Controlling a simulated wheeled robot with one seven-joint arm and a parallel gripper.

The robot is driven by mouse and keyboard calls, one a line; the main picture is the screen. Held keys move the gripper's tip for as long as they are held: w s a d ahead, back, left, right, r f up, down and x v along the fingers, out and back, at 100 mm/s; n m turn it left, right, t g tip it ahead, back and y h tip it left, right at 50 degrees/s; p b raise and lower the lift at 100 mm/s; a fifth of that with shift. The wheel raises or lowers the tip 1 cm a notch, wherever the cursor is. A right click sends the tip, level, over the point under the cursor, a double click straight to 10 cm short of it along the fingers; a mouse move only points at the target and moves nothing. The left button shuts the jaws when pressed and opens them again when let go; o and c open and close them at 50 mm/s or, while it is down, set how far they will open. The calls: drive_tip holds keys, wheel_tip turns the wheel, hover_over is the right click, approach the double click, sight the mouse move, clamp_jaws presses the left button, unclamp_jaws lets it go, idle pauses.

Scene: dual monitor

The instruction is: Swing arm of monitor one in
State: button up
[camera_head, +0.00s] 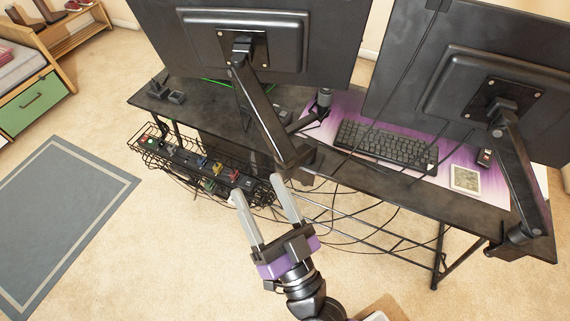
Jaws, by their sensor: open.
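Two black monitors are seen from behind above a dark desk (218,107). The left monitor (180,42) is held by a black jointed arm (262,112) that runs down and right from its back plate to an elbow near the desk edge. The right monitor (455,75) hangs on a similar arm (520,172) at the desk's right end. Which one is monitor one cannot be told. My gripper (258,190), with grey fingers and a purple band, is open and empty. In the picture it lies just below the left arm's elbow, apparently apart from it.
A wire tray (150,152) with plugs and loose cables hangs under the near desk edge. A keyboard (385,147) and a small framed item (465,180) lie on the desk. A grey rug (60,220) and open carpet are at left.

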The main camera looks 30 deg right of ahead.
drive_tip(key=w+m+h, duration=0.4)
drive_tip(key=w+h, duration=0.1)
drive_tip(key=g+h, duration=0.7)
drive_tip(key=g, duration=0.3)
approach(282, 174)
drive_tip(key=x, duration=0.4)
drive_tip(key=shift+w+d+f, duration=0.15)
drive_tip(key=shift+w+d, duration=0.05)
drive_tip(key=shift+d, duration=0.05)
drive_tip(key=shift+w+d, duration=0.15)
drive_tip(key=p+x, duration=0.1)
drive_tip(key=x, duration=0.6)
drive_tip(key=shift+w+d, duration=0.1)
drive_tip(key=shift+w, duration=0.05)
clamp_jaws()
